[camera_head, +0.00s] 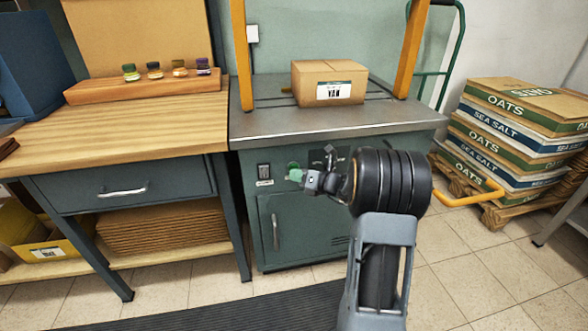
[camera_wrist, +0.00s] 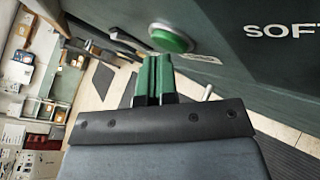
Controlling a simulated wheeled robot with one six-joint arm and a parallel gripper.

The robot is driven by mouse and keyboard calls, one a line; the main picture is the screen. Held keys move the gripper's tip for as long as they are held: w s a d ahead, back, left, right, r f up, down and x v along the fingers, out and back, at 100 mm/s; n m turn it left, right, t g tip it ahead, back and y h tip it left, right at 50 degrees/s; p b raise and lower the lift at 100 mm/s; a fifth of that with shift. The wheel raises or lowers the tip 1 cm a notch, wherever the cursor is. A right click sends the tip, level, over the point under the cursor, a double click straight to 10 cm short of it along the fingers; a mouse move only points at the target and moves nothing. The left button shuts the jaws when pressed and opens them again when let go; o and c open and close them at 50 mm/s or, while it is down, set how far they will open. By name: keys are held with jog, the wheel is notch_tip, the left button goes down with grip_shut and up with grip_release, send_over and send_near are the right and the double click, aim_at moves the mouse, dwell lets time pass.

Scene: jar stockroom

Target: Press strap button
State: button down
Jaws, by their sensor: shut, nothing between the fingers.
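The green round button (camera_wrist: 172,40) sits in a pale ring on the dark green front panel of the strapping machine (camera_head: 300,121). In the wrist view it is just beyond the tips of my gripper (camera_wrist: 154,58). The two green fingers are together with nothing between them. A gap seems to show between tips and button, but I cannot tell how wide it is. A carton (camera_head: 310,75) labelled YAN or similar rests on the machine top under the orange arch (camera_head: 242,60).
A rocker switch (camera_head: 264,170) is left of my gripper on the panel, above a cabinet handle (camera_head: 275,232). A wooden workbench (camera_head: 120,120) adjoins on the left. Stacked sacks (camera_head: 515,130) on a pallet stand right. A dark mat (camera_head: 220,312) covers the floor in front.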

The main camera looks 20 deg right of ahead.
jog(key=shift+w, duration=0.25)
jog(key=shift+s, duration=0.15)
dwell(0.4)
jog(key=shift+s+a+p, duration=0.15)
jog(key=shift+s+p, duration=0.15)
jog(key=shift+s, duration=0.4)
